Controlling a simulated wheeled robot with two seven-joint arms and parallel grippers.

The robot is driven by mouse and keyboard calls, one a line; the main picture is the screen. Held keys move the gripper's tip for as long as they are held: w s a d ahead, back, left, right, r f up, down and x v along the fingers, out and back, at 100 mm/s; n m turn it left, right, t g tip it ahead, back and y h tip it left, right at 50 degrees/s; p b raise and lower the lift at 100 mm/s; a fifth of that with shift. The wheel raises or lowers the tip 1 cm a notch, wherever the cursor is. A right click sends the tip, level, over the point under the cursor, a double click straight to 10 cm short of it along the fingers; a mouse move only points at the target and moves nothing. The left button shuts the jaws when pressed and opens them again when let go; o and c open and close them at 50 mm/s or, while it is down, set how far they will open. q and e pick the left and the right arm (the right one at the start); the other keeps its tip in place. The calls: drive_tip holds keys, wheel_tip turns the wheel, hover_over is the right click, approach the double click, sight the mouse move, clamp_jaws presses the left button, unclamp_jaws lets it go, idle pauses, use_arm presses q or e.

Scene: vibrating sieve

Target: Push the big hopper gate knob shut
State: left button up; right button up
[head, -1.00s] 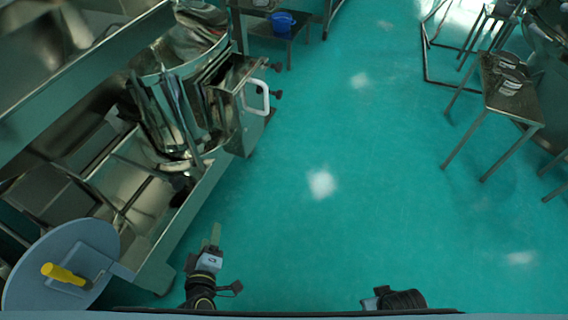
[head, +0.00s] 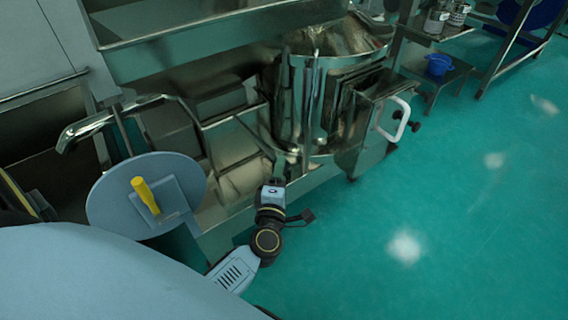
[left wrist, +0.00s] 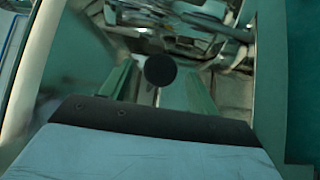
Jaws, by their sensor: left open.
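My left gripper (head: 273,184) is open, beside the lower frame of the steel machine; its fingertips are hard to make out in the head view. In the left wrist view a round black knob (left wrist: 160,70) on a thin stem shows between the two open fingers; I cannot tell whether they touch it. In the head view a yellow handle (head: 145,195) stands on a grey round disc (head: 105,205) left of my gripper. Dark knobs (head: 415,126) stick out of the steel box at the machine's right side. I cannot tell which is the hopper gate knob. My right gripper is out of view.
The steel drum (head: 305,105) stands behind my left gripper, with a white handle (head: 393,120) on the box beside it. A curved steel pipe (head: 95,122) is at left. A blue container (head: 438,65) sits on a low table. The green floor (head: 450,210) at right is clear.

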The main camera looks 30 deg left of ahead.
sight(256, 139)
use_arm(q)
drive_tip(key=x, duration=0.5)
drive_tip(key=shift+b, duration=0.4)
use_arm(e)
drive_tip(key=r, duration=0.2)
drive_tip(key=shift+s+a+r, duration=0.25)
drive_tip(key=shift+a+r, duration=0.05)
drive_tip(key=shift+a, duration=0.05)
